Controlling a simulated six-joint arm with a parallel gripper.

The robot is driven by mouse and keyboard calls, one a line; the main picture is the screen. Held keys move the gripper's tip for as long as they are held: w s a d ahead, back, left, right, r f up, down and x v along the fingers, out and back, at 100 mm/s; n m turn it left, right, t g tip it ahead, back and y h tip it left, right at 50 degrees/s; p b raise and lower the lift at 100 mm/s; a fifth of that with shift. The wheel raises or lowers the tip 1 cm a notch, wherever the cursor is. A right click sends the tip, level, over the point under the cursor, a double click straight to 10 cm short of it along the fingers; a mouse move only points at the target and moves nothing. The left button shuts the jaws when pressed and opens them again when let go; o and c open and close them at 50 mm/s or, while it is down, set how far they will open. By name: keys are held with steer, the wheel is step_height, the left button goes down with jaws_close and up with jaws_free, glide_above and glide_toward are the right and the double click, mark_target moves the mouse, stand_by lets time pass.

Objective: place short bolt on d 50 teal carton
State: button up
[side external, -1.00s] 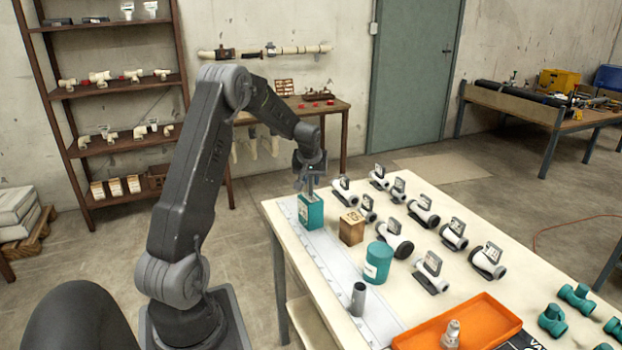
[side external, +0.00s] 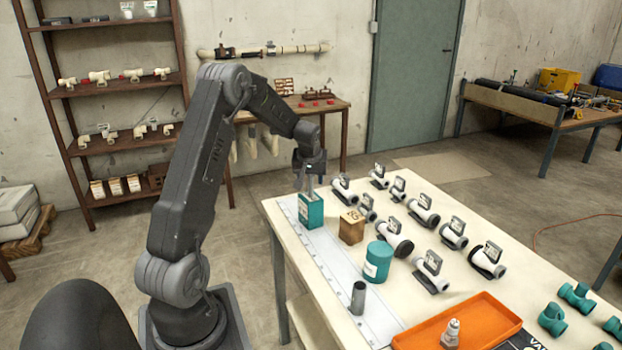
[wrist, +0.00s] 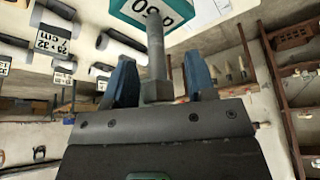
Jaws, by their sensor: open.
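The teal carton (side external: 311,212) stands at the far left end of the table; in the wrist view its top (wrist: 160,8) shows the label "d 50". The short bolt (wrist: 156,60) is grey, with its shank end at the carton top and its head toward my gripper. It also shows as a thin grey shape above the carton in the side view (side external: 310,188). My gripper (wrist: 159,72) is open, its blue fingers on either side of the bolt with a visible gap each side. In the side view my gripper (side external: 309,177) is directly above the carton.
A wooden block (side external: 351,228), a teal cylinder (side external: 378,262) and a grey tube (side external: 358,299) stand along the table's left side. Several white pipe fittings with labels stand to the right. An orange tray (side external: 480,318) is at the front, with a pale fitting (side external: 450,334) at its near edge.

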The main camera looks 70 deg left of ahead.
steer(key=v, duration=1.1)
steer(key=d+r+m+t, duration=0.1)
steer(key=d+r+m, duration=0.3)
steer(key=d, duration=0.9)
steer(key=s+d+m+t+h, duration=0.1)
steer(key=s+d+m, duration=0.3)
steer(key=s+d, duration=0.4)
steer(key=s+d+r+m+t+h, duration=0.1)
steer(key=s+d+m+h, duration=0.2)
steer(key=s+d, duration=0.6)
steer(key=d+m, duration=0.1)
steer(key=d, duration=0.6)
